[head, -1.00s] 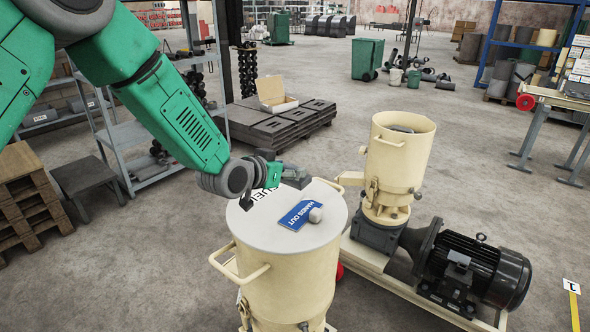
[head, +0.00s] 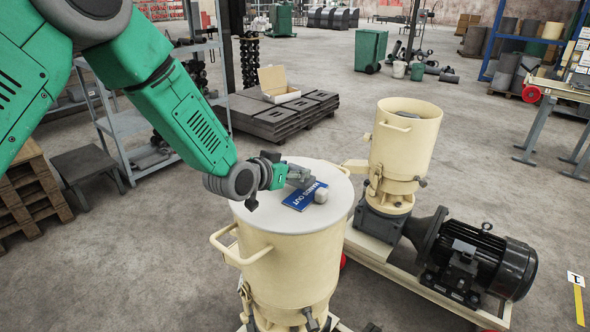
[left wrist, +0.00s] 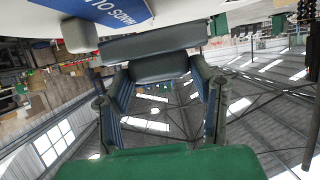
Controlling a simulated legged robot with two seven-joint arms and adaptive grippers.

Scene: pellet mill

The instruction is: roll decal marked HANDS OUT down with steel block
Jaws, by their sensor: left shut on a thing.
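The blue decal marked HANDS OUT (head: 298,200) lies on the round pale lid (head: 265,211) of a cream drum. Its blue face also shows at the top of the left wrist view (left wrist: 98,14). My left gripper (head: 285,178) reaches in from the left over the lid, at the decal's far left edge. It is shut on a grey bar-like steel block (left wrist: 155,43), held close to the decal and partly hiding its far end in the head view. I cannot tell whether block and decal touch. My right gripper is not in view.
The drum has a side handle (head: 238,246). A cream mill (head: 405,150) with a black motor (head: 480,258) stands close on the right. Metal shelves (head: 125,122) stand at left.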

